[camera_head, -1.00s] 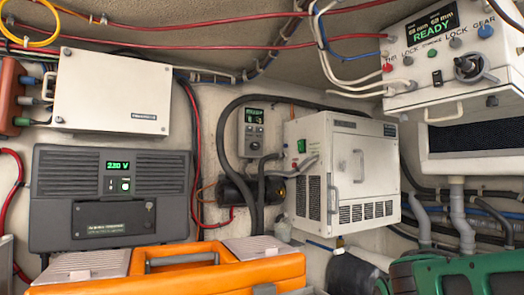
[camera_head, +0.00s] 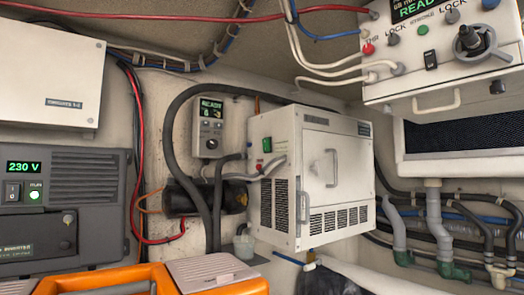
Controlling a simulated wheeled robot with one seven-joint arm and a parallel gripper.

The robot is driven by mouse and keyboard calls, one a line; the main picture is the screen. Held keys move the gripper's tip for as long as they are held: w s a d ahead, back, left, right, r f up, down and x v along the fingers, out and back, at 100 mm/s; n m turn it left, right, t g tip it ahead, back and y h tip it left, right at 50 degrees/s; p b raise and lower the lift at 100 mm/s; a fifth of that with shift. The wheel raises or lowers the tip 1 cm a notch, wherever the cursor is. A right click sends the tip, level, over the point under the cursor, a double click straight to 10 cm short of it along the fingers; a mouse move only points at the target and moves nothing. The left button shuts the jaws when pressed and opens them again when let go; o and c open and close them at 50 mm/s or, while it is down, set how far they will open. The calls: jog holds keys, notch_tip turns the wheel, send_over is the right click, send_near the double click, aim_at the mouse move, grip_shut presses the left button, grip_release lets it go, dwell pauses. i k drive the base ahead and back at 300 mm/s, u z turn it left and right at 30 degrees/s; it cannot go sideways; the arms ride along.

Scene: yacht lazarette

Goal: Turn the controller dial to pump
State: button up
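A small grey controller (camera_head: 208,127) is fixed to the back wall, left of the white cabinet. Its green screen (camera_head: 210,108) shows text that looks like "READY". A round dial (camera_head: 212,144) sits at its lower part; its pointer direction is too small to read. A second, larger white control box (camera_head: 440,50) at the upper right also has a lit screen, a big dark rotary knob (camera_head: 470,40) and smaller knobs. Its screen is partly cut off by the frame's top edge. My gripper is not in view.
The white cabinet (camera_head: 340,170) with a door handle juts out right of the controller. A thick black hose (camera_head: 172,120) arches over and beside the controller. A grey inverter (camera_head: 70,200) reading 230 V is at left. An orange case (camera_head: 110,280) lies in front, lower left.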

aim_at(212, 143)
jog(key=z, duration=0.05)
jog(key=k, duration=0.95)
jog(key=u, duration=0.55)
jog(key=i, duration=1)
